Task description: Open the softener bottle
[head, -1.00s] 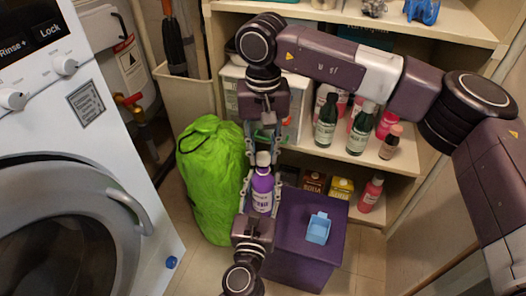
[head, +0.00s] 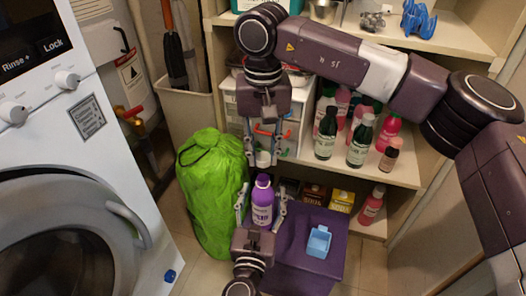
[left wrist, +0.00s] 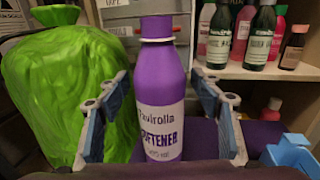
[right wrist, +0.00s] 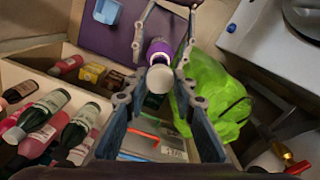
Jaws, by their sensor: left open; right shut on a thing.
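The purple softener bottle (head: 262,203) stands upright at the left edge of the purple stool; its label faces the left wrist view (left wrist: 163,125). My left gripper (head: 263,197) is open, with one finger on each side of the bottle and gaps between. My right gripper (head: 263,157) is above the bottle, pointing down, shut on a white cap (right wrist: 160,79). In the head view the cap (head: 263,159) appears apart from the bottle top, with a small gap. The stool hides nothing of the label side.
A green bag (head: 212,190) stands close on the left, beside the washing machine (head: 60,200). Shelves behind hold several bottles (head: 360,140) and boxes. A white drawer box is behind my right gripper.

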